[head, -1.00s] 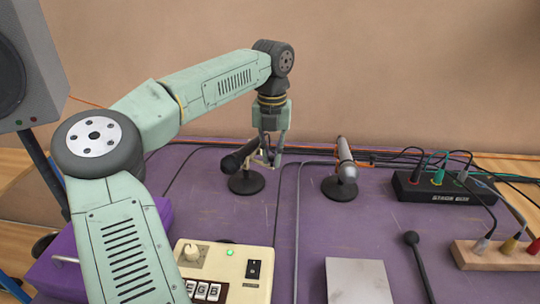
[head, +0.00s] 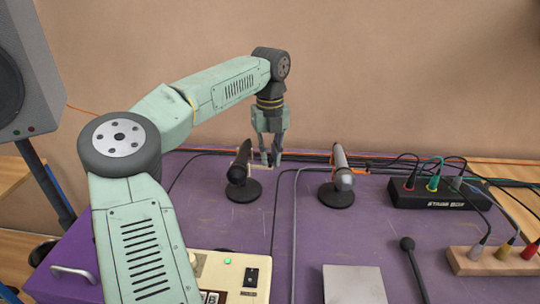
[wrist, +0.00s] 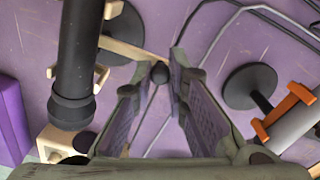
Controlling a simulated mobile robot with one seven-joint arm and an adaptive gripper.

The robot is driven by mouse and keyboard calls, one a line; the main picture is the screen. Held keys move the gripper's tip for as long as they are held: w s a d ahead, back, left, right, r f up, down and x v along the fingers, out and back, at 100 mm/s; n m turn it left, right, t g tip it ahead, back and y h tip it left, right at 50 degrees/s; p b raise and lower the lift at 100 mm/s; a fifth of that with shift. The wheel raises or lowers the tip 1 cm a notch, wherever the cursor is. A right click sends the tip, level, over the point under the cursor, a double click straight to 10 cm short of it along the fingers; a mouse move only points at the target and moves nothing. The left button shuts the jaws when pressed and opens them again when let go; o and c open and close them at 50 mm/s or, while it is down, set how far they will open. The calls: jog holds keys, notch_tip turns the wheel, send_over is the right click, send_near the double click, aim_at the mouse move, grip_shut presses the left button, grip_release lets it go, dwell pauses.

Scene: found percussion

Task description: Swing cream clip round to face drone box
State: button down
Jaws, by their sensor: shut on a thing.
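The cream clip (head: 252,165) is around a black microphone on a round black stand (head: 243,191) at the back left of the purple table. The microphone (head: 237,172) points its near end toward the front. In the wrist view the clip's cream bar (wrist: 130,48) reaches from the microphone (wrist: 78,60) to between my fingers. A cream box (head: 229,265) with a green light, switch and letter tiles, perhaps the drone box, stands at the front, partly behind my arm.
A grey microphone in an orange clip (head: 343,168) stands to the right on its own base. A black cable box (head: 440,196) and wooden socket block (head: 490,262) are farther right. A grey plate (head: 354,284) and a black beater (head: 414,268) lie in front. Cables cross the table.

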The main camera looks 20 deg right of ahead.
jog(key=shift+w, duration=0.15)
dwell(0.5)
jog(key=c, duration=1.6)
grip_release()
jog(key=shift+o, duration=0.2)
notch_tip(320, 180, up, 12)
